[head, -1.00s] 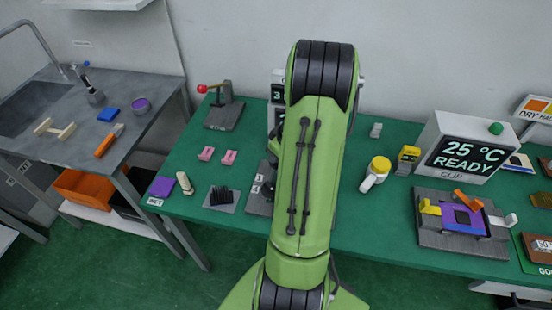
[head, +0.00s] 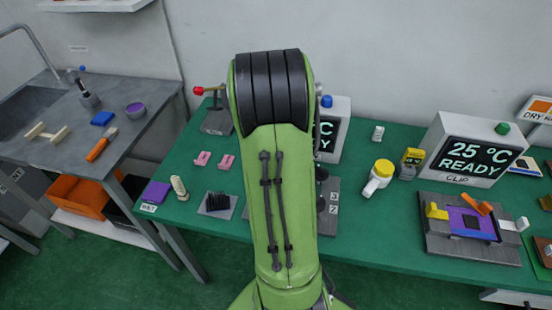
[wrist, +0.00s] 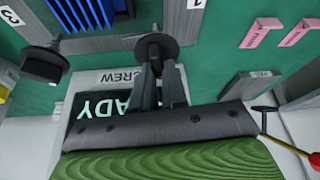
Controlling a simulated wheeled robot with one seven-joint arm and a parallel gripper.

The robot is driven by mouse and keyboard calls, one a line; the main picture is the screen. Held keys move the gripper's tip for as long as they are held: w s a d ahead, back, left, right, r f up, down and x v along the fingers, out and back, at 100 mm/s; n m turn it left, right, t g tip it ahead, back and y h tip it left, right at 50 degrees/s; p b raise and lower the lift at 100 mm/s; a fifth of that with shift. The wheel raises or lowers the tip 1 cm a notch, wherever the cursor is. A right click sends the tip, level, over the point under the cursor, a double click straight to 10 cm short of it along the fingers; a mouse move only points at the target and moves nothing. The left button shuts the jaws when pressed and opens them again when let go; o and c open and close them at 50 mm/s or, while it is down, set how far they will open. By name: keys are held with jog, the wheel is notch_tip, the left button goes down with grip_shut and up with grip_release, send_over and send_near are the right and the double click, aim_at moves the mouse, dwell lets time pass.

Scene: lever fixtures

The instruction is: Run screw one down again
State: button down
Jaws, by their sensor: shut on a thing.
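In the wrist view my gripper (wrist: 157,82) is shut on a dark screw (wrist: 157,44) with a wide round head, close to the label 1 (wrist: 195,3). A second dark screw (wrist: 43,63) stands apart to the left, nearer the label 2 (wrist: 10,15). Both belong to a grey fixture (wrist: 120,43). In the head view my arm hides the gripper and most of the fixture (head: 331,222); its right edge shows with dark knobs. How far the held screw is down cannot be told.
A display box (head: 330,130) with a blue button stands behind the fixture; its screen reads READY in the wrist view. A red-tipped lever (head: 215,112), pink pieces (head: 214,160) and a black finned block (head: 218,203) lie left of my arm.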

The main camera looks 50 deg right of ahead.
jog(key=m+g, duration=0.1)
jog(key=m, duration=0.1)
jog(key=m+g, duration=0.1)
jog(key=m, duration=0.2)
jog(key=shift+m+h+b, duration=0.3)
jog(key=shift+b, duration=0.1)
jog(key=m+g, duration=0.2)
jog(key=m, duration=0.2)
jog(key=shift+s+m+b, duration=0.15)
jog(key=shift+m+b, duration=0.15)
jog(key=shift+m, duration=0.4)
jog(key=c, duration=1.2)
grip_release()
jog(key=shift+o, duration=0.2)
jog(key=p+v, duration=0.4)
jog(key=v, duration=1.1)
jog(key=shift+r, duration=0.45)
